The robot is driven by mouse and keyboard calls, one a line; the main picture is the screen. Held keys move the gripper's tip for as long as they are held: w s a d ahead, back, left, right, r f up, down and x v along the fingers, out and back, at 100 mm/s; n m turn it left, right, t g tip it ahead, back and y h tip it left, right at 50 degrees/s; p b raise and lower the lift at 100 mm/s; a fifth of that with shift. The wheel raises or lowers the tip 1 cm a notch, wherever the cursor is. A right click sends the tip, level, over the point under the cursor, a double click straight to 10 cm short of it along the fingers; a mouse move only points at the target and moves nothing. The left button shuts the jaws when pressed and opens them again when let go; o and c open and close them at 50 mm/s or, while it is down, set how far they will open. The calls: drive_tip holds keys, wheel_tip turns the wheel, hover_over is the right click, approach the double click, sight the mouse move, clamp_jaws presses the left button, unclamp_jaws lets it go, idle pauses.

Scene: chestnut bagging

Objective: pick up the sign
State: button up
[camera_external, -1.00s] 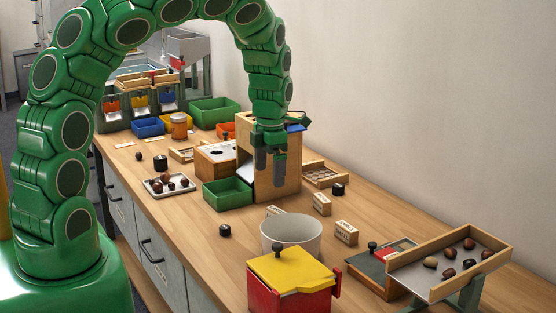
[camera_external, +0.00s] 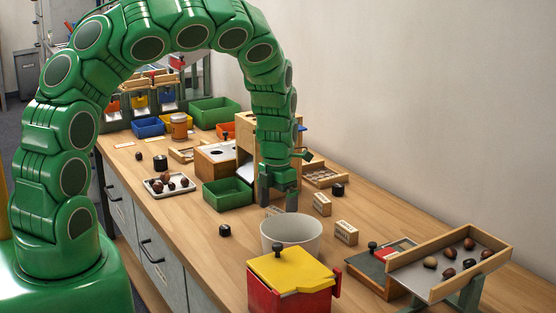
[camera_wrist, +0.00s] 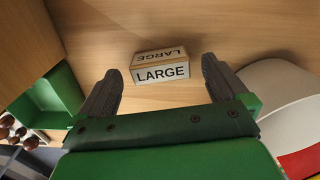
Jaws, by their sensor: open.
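In the wrist view a wooden block sign with white faces reading "LARGE" (camera_wrist: 162,72) lies on the table just beyond my gripper (camera_wrist: 160,90), centred between the two open fingers. Nothing is between the fingers. In the external view my gripper (camera_external: 278,200) points down behind the white bowl, and the sign (camera_external: 273,211) shows only in part beside the fingers. Two similar small wooden signs stand to the right, one (camera_external: 322,204) nearer the gripper and one (camera_external: 346,233) beyond the bowl; their lettering is too small to read.
The white bowl (camera_external: 291,233) stands close in front of my gripper. A green bin (camera_external: 227,194) and a tall wooden box are close to the left and behind. A red box with yellow lid (camera_external: 290,273) and a tilted chestnut tray (camera_external: 425,287) stand at the front.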

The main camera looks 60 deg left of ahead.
drive_tip(key=shift+f, duration=1.3)
drive_tip(key=c, duration=1)
drive_tip(key=shift+c, duration=0.2)
drive_tip(key=shift+r, duration=0.1)
drive_tip(key=shift+r, duration=0.55)
wheel_tip(320, 180, up, 2)
drive_tip(key=shift+r, duration=0.1)
drive_tip(key=s+d+r, duration=0.3)
drive_tip(key=s+r, duration=0.6)
drive_tip(key=s, duration=0.4)
drive_tip(key=shift+s+d+r, duration=0.2)
drive_tip(key=shift+s+r, duration=0.05)
drive_tip(key=shift+r, duration=0.05)
